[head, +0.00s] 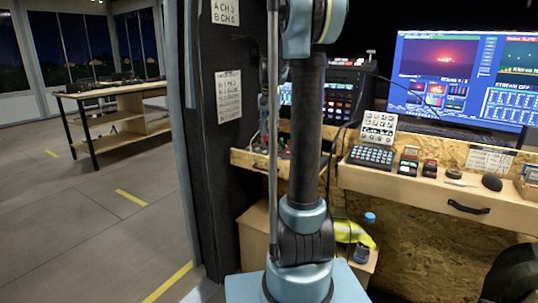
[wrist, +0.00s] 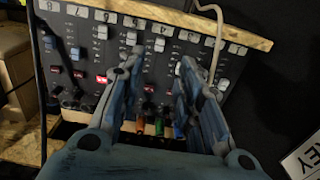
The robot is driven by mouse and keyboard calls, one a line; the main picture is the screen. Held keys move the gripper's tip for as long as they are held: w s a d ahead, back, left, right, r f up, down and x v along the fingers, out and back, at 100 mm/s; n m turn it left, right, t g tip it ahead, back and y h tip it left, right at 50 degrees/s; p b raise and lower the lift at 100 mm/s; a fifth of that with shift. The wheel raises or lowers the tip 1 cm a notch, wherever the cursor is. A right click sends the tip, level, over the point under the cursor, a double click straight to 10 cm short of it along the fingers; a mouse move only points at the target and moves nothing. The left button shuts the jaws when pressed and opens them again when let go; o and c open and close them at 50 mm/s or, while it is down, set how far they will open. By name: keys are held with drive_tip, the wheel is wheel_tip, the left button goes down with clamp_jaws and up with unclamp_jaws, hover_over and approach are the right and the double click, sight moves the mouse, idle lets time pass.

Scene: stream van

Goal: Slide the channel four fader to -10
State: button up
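The mixer panel (wrist: 85,34) fills the upper part of the wrist view, tilted, with a row of small numbered labels along its top edge. The digits look upside down and are mostly too small to read surely. Fader caps, white or blue, sit at differing heights below the labels. A white cap (wrist: 159,45) in the middle, likely channel four's, shows just beyond the gap between my fingers; its scale is not readable. My gripper (wrist: 159,67) is open and empty, its fingers over the panel's middle. Whether they touch it is unclear, and they hide parts of neighbouring channels.
A wooden strip (wrist: 180,17) borders the panel, and a pale cable (wrist: 217,25) crosses it. In the head view, a keypad device (head: 371,156) and small items stand on the wooden desk (head: 410,190) below a monitor (head: 456,75). Open floor (head: 90,220) lies at left.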

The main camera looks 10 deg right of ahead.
wheel_tip(320, 180, down, 10)
drive_tip(key=shift+f, duration=0.25)
idle(0.4)
clamp_jaws()
